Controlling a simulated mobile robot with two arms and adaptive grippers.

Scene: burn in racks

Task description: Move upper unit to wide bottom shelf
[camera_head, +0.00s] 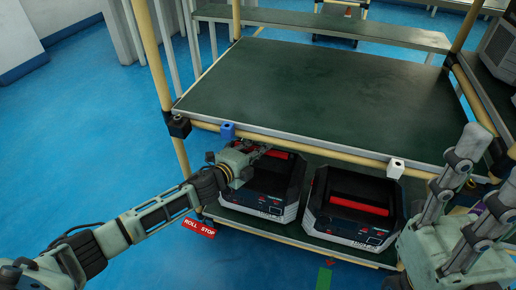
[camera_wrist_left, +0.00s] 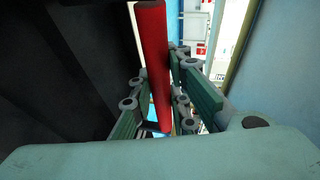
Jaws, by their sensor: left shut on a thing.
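Two black units with red handles sit side by side on the wide bottom shelf (camera_head: 240,222), under the empty green upper shelf (camera_head: 320,85). My left gripper (camera_head: 258,150) is at the left unit (camera_head: 272,190) and shut on its red handle. In the left wrist view the handle (camera_wrist_left: 154,60) runs between the fingers of the left gripper (camera_wrist_left: 170,105). The left unit looks upright and at shelf level; its back is hidden under the upper shelf. The right unit (camera_head: 352,208) stands beside it, untouched. My right gripper (camera_head: 462,155) is at the right, empty, its fingers raised and apart.
The upper shelf's front rail carries a blue block (camera_head: 227,130) and a white block (camera_head: 396,168), close above the units. Yellow posts (camera_head: 160,75) frame the rack. A red "ROLL STOP" sign (camera_head: 199,228) is at the lower left. Blue floor (camera_head: 80,130) is clear at left.

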